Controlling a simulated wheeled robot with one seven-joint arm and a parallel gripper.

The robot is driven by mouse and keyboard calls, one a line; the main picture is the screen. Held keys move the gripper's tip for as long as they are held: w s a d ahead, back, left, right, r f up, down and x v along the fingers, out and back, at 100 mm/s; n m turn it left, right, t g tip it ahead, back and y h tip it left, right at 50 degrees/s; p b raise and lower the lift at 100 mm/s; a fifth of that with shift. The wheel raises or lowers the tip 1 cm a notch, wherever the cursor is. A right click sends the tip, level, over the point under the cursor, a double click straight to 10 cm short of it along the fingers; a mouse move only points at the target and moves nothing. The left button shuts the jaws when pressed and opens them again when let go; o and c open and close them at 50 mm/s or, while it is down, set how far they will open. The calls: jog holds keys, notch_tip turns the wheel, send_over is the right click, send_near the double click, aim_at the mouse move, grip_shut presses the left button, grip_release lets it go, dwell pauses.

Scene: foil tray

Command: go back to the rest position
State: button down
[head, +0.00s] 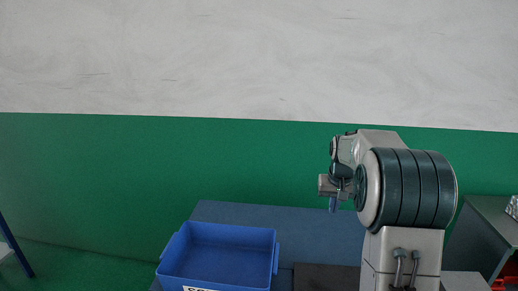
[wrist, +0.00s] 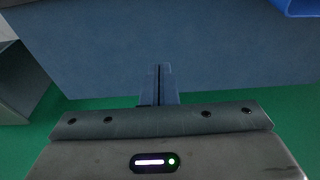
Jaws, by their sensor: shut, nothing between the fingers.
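My gripper (wrist: 159,70) is shut, with its two fingers together and nothing between them in the wrist view. In the head view my gripper (head: 333,205) hangs at the left end of my folded arm, above the blue-grey table (head: 310,224). In the wrist view the fingers show against the bare blue-grey table surface (wrist: 90,45). I cannot see anything touching the fingers.
A blue bin (head: 210,265) stands on the table to the left of my arm and looks empty. Its edge shows at the wrist view's top right (wrist: 297,7). A grey cabinet or stand (head: 488,225) is at the right, with a red thing (head: 507,283) low beside it.

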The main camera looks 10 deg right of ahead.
jog(key=s+a+r+n+t, duration=0.1)
jog(key=s+a+r, duration=0.2)
jog(key=s+a, duration=0.35)
jog(key=s+a+r, duration=0.3)
jog(key=s, duration=0.6)
jog(key=s+a+f, duration=0.1)
jog(key=s+a, duration=0.1)
jog(key=s, duration=0.6)
jog(key=s+a+f+n, duration=0.1)
jog(key=s+a+f, duration=0.1)
jog(key=s, duration=0.6)
jog(key=shift+a+f+n+t, duration=0.15)
jog(key=shift+a+n+t, duration=0.15)
jog(key=shift+a, duration=0.3)
jog(key=shift+s, duration=0.1)
